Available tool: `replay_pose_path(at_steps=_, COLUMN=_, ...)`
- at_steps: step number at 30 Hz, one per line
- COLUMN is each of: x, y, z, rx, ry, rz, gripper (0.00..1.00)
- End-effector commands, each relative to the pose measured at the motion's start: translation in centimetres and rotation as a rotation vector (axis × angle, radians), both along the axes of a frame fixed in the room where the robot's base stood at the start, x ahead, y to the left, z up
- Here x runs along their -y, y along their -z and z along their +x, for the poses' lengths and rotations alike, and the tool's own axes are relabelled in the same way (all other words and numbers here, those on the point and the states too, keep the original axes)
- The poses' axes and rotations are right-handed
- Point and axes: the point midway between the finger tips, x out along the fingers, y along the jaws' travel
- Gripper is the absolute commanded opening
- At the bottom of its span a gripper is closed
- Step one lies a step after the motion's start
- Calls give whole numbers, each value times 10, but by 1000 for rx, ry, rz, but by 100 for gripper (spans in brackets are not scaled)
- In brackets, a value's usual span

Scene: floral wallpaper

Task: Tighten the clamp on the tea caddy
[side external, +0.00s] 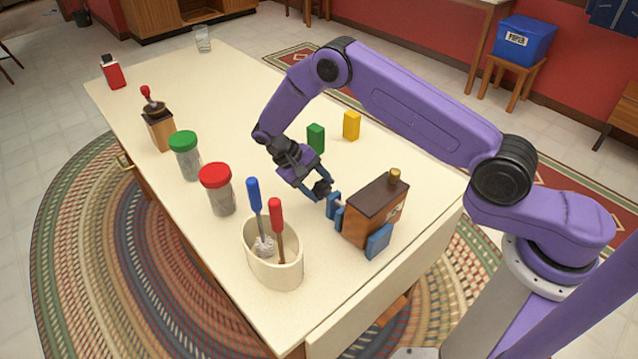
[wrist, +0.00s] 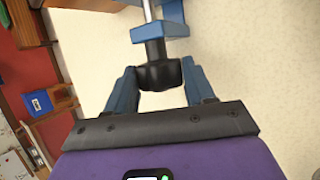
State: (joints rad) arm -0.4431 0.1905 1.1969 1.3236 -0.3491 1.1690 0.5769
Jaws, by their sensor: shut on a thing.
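The tea caddy (side external: 374,212) is a brown wooden box with a dark lid and a brass knob, standing on the cream table (side external: 330,268) at its near right part. The blue clamp (side external: 379,242) sits on the caddy, with one jaw at its right side and other blue parts at its left. In the wrist view the clamp (wrist: 160,30) shows a metal screw ending in a black knob (wrist: 160,72). My gripper (side external: 323,190) is left of the caddy in the side view. In the wrist view its blue fingers (wrist: 160,88) are shut on the black knob.
A cream crock (side external: 262,268) with a blue-handled brush and a red-handled tool stands left of the caddy. Red-lidded (side external: 219,195) and green-lidded (side external: 187,160) jars and a grinder (side external: 157,128) line the left side. Green (side external: 316,138) and yellow (side external: 351,125) blocks stand behind my gripper.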

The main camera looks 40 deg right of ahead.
Motion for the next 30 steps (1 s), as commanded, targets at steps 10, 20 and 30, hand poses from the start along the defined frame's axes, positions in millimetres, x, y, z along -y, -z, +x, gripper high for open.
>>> replay_pose_path(at_steps=10, x=-5, y=4, z=1, rx=3, ry=-3, rz=-315, gripper=23)
replay_pose_path(at_steps=20, x=-7, y=6, z=1, rx=4, ry=-1, rz=-519, gripper=23)
replay_pose_path(at_steps=30, x=-8, y=6, z=1, rx=3, ry=0, rz=-599, gripper=23)
